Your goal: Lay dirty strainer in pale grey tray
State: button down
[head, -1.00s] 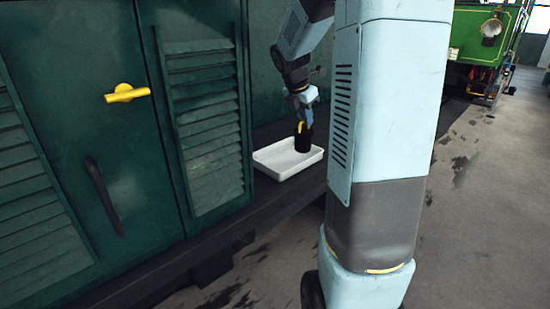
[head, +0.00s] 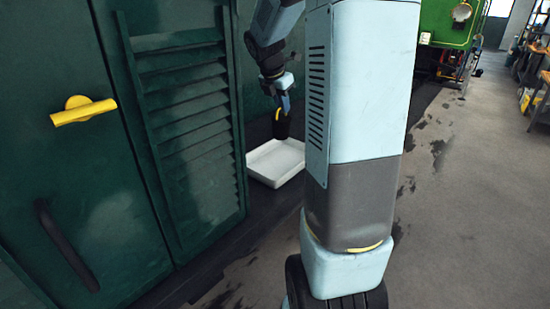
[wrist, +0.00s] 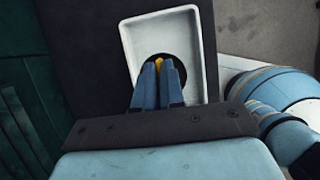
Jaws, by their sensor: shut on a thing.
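The dirty strainer (head: 281,125) is a dark, cylinder-like thing with a yellow handle. My gripper (head: 285,103) is shut on the yellow handle and holds the strainer upright. In the wrist view my gripper (wrist: 158,68) covers much of the strainer (wrist: 182,72), whose dark round body shows past the fingers. The pale grey tray (head: 284,177) is a shallow rectangle on the dark ledge. In the head view the strainer stands at the tray's far edge; in the wrist view it overlaps the tray (wrist: 203,50). I cannot tell whether it touches the tray.
The dark ledge (head: 232,238) runs along the green louvred cabinet side (head: 185,120). A yellow handle (head: 84,110) and a dark grab bar (head: 66,243) stick out from the doors. Open floor (head: 460,220) lies to the right. A green vehicle (head: 449,25) stands behind.

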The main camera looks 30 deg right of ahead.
aim_at(280, 118)
jog(key=f, duration=0.5)
jog(key=shift+a+f, duration=0.1)
jog(key=shift+a, duration=0.25)
jog(key=shift+f, duration=2.3)
jog(key=shift+f, duration=0.1)
jog(key=c, duration=1.2)
grip_release()
jog(key=shift+c, duration=0.2)
jog(key=v, duration=1.2)
